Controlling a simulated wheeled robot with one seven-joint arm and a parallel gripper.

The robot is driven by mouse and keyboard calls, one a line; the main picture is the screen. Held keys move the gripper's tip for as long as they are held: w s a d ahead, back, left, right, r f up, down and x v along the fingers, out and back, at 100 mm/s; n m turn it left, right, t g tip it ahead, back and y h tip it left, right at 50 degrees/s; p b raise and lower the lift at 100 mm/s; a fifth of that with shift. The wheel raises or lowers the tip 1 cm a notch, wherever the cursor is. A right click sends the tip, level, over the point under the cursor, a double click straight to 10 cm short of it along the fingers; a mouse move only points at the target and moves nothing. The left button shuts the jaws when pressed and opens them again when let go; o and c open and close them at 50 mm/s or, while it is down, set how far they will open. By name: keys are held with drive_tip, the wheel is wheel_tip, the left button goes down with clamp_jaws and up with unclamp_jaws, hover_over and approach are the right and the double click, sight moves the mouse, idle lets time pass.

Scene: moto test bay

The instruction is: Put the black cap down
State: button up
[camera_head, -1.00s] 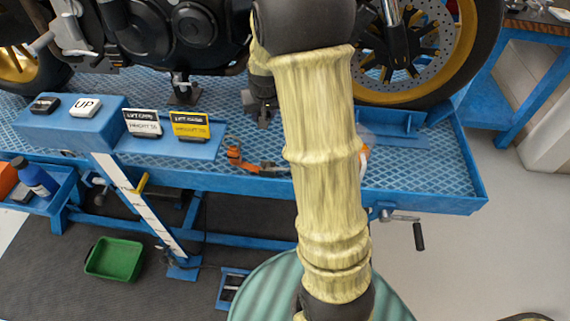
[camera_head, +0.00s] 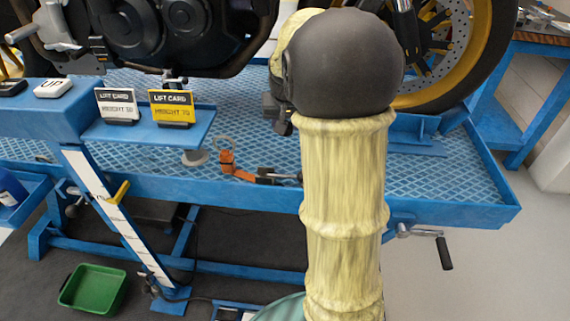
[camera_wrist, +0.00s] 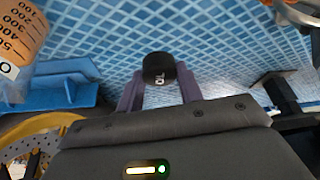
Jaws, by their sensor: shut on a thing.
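The black cap (camera_wrist: 158,68), with pale lettering on it, is between the two purple-grey fingers of my gripper (camera_wrist: 160,88) in the wrist view. My gripper is shut on it. The blue mesh deck of the lift (camera_wrist: 115,30) lies behind the cap; I cannot tell how large the gap is. In the head view my arm hides the cap and the fingers. The lift deck (camera_head: 445,180) also shows there, under the motorcycle.
A graduated beaker (camera_wrist: 22,32) and a blue bracket (camera_wrist: 50,88) are at left in the wrist view. An orange-and-black tool (camera_head: 232,168) lies on the deck. White (camera_head: 117,104) and yellow (camera_head: 172,106) lift cards stand left. A green bin (camera_head: 93,289) is on the floor.

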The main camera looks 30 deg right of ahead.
sight(286, 135)
drive_tip(key=shift+f+b, duration=0.85)
drive_tip(key=shift+f, duration=1.7)
drive_tip(key=shift+f, duration=0.1)
drive_tip(key=shift+f+b, duration=0.85)
drive_tip(key=shift+f, duration=1.55)
drive_tip(key=shift+f, duration=0.15)
drive_tip(key=o, duration=1.2)
